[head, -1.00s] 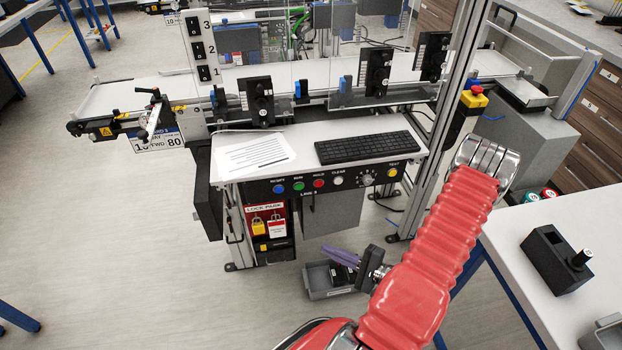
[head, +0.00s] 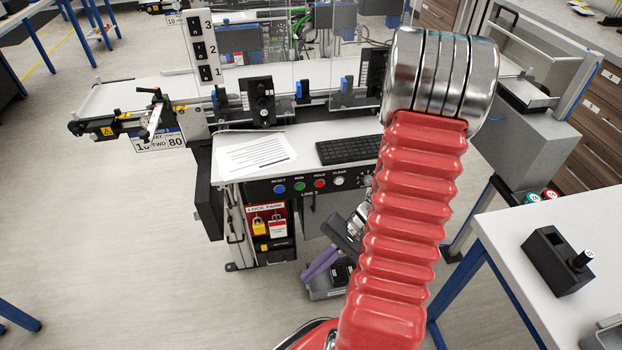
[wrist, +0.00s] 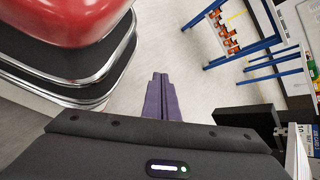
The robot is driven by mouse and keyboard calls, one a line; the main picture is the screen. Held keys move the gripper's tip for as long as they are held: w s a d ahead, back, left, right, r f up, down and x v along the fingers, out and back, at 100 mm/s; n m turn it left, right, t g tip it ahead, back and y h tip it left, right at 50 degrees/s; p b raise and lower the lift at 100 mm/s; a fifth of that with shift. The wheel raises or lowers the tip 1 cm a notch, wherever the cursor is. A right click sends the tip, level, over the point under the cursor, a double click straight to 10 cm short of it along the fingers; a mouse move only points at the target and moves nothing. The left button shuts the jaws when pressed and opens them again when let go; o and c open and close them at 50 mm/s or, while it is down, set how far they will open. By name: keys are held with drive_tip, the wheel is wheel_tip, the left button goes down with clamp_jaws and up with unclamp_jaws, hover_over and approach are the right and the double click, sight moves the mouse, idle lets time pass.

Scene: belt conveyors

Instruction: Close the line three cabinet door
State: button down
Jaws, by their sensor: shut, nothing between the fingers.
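The line three console (head: 262,188) stands ahead in the head view, its lower part partly behind my arm. A grey panel (head: 318,222) with a dark handle hangs under its button strip; I cannot tell for sure whether this is the cabinet door or how far it stands open. My gripper (head: 308,274) is low in front of the console, right of the lock park board. Its purple fingers are together and empty, pointing down and left. The fingers also show closed in the wrist view (wrist: 160,80), over bare floor. No contact with the panel is visible.
A lock park board (head: 267,228) with padlock and tag is on the console's lower left. A white table (head: 500,240) with a black block stands right.

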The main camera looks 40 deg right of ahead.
drive_tip(key=a+r+n+t+h, duration=0.1)
drive_tip(key=a+r+n+h, duration=0.2)
drive_tip(key=r, duration=0.5)
drive_tip(key=w+a+r+n+t+h, duration=0.1)
drive_tip(key=a+r+n+h, duration=0.2)
drive_tip(key=r, duration=0.6)
drive_tip(key=w+a+r+n+t+h, duration=0.1)
drive_tip(key=a+r+n+h, duration=0.2)
drive_tip(key=a+r+n, duration=0.3)
wheel_tip(320, 180, up, 3)
drive_tip(key=shift+w+a+r+n+t+h, duration=0.1)
drive_tip(key=shift+w+a+n+t+h, duration=0.1)
drive_tip(key=shift+n+t+h, duration=0.15)
